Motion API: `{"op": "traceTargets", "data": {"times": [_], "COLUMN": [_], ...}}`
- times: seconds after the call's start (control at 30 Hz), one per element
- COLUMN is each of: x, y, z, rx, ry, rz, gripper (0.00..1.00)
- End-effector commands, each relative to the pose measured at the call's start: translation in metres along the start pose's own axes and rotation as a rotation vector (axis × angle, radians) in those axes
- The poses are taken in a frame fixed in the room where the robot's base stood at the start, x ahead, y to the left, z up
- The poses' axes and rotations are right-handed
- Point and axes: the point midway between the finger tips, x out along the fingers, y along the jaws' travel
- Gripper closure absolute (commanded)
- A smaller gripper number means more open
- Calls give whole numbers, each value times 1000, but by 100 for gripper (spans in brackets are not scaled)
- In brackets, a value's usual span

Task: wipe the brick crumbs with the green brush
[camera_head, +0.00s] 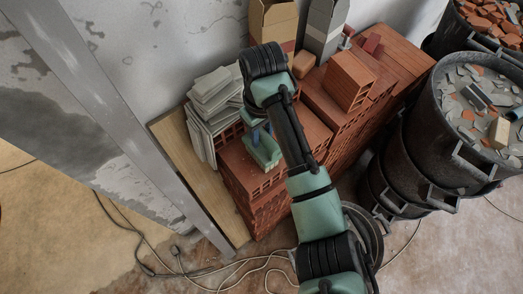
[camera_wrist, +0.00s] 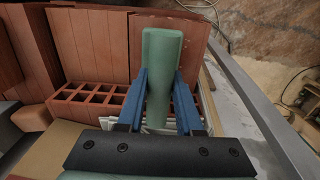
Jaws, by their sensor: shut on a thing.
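The green brush (camera_head: 264,153) is held low over the near left end of the brick stack (camera_head: 315,127). My gripper (camera_head: 259,133) is shut on it. In the wrist view, the blue fingers sit on both sides of the green brush (camera_wrist: 161,60), and its wide end points away over a flat brick top. I cannot tell whether its underside touches the bricks. A few pale specks show on the brick beside the brush in the wrist view; they may be brick crumbs. My arm hides part of the stack in the head view.
Grey tiles (camera_head: 213,100) are piled left of the brush, beside a wooden board (camera_head: 200,175). A hollow brick (camera_head: 349,80) and boxes (camera_head: 273,22) stand farther back. Black rubble buckets (camera_head: 437,125) stand at the right. Cables (camera_head: 205,278) lie on the floor.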

Motion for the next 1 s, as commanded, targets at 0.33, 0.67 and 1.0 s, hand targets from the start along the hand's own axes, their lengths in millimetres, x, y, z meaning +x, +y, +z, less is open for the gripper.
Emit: {"op": "traceTargets", "data": {"times": [0.33,0.67,1.0], "x": [6,-12,-8], "y": [-8,-7,4], "z": [1,1,0], "rx": [-2,-1,1], "ry": [-7,-6,-3], "rz": [-12,-10,-2], "gripper": [100,100,100]}}
